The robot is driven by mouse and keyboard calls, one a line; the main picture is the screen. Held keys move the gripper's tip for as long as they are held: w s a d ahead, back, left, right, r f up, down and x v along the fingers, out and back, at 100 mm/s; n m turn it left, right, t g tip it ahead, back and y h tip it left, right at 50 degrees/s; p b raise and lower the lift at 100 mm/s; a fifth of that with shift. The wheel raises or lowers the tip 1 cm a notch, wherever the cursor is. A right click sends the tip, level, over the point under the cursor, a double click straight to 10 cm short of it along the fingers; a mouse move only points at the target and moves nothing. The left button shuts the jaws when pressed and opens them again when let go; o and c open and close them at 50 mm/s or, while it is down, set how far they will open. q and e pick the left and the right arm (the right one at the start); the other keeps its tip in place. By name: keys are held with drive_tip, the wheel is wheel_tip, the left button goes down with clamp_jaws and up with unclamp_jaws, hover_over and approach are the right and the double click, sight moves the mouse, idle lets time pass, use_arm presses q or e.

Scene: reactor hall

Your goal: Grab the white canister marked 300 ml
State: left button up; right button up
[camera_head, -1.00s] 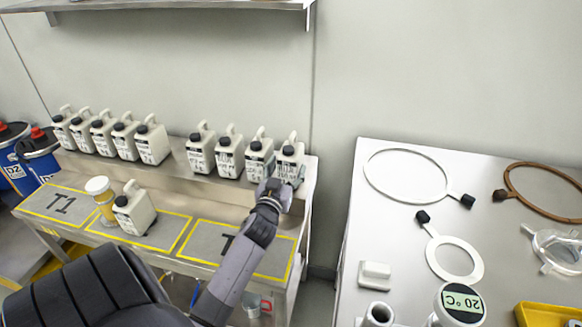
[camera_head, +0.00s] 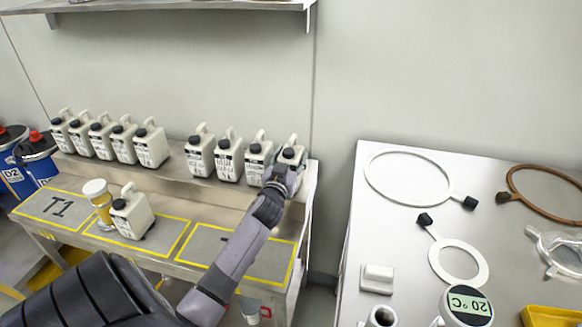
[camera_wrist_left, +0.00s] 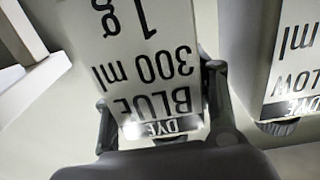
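The white canister marked 300 ml (camera_head: 291,156) stands at the right end of the row on the raised shelf. In the left wrist view its label (camera_wrist_left: 150,68) appears upside down and reads DYE, BLUE, 300 ml, 1 g. My left gripper (camera_head: 284,175) is at this canister's front. In the left wrist view the left gripper's fingers (camera_wrist_left: 158,95) lie on either side of the canister, very close to it. Whether they press on it cannot be told. My right gripper is not in view.
A similar canister (camera_head: 259,160) stands close on the left, and several more line the shelf. One canister (camera_head: 132,212) and a yellow, white-capped jar (camera_head: 99,199) stand on the lower, marked bench. A white table (camera_head: 400,205) with rings and glassware is on the right.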

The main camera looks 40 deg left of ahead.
use_arm(q)
drive_tip(key=c, duration=0.9)
drive_tip(key=shift+c, duration=0.5)
drive_tip(key=shift+r, duration=0.15)
